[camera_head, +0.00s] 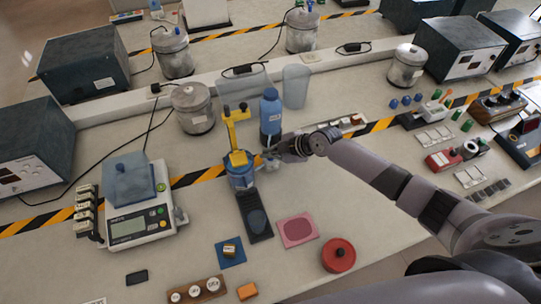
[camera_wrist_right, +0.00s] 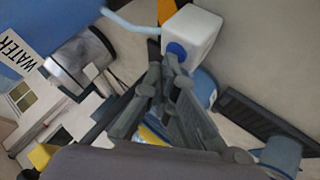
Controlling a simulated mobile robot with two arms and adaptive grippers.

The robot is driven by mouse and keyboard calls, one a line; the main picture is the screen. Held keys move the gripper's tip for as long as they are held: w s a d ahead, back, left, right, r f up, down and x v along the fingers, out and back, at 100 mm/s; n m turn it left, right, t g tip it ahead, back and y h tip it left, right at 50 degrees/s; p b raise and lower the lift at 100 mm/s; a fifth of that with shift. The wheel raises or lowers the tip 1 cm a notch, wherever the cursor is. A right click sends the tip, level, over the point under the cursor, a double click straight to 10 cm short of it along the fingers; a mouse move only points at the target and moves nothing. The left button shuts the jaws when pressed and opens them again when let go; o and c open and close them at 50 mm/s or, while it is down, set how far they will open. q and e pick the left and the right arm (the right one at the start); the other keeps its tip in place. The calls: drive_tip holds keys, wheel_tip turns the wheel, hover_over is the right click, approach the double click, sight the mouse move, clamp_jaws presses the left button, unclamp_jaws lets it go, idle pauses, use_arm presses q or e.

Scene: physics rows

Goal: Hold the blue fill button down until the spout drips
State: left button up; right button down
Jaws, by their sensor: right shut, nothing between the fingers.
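The blue fill button (camera_wrist_right: 176,51) is a round blue disc on the face of a white block (camera_wrist_right: 194,34) in the right wrist view. My right gripper (camera_wrist_right: 164,66) is shut and empty, its fingertips right at the button and partly covering it. I cannot tell whether they touch it or how far it is pushed in. A pale blue tube (camera_wrist_right: 132,24), perhaps the spout, runs to the block; no drip is visible. In the head view my right gripper (camera_head: 278,150) is beside the blue water bottle (camera_head: 270,112) and the blue-and-yellow stand (camera_head: 241,172). My left gripper is not in view.
A scale (camera_head: 140,222) stands to the left and a grey metal can (camera_head: 194,108) behind. A dark tray (camera_head: 256,216), a pink mat (camera_head: 298,230) and a red round container (camera_head: 338,255) lie in front. The bench between the mat and the right-hand instruments is fairly clear.

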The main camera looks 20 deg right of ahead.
sight(270, 160)
drive_tip(key=shift+r, duration=0.1)
drive_tip(key=shift+r+p, duration=0.55)
drive_tip(key=shift+r, duration=0.25)
wheel_tip(270, 160, up, 5)
drive_tip(key=p, duration=0.3)
idle(0.6)
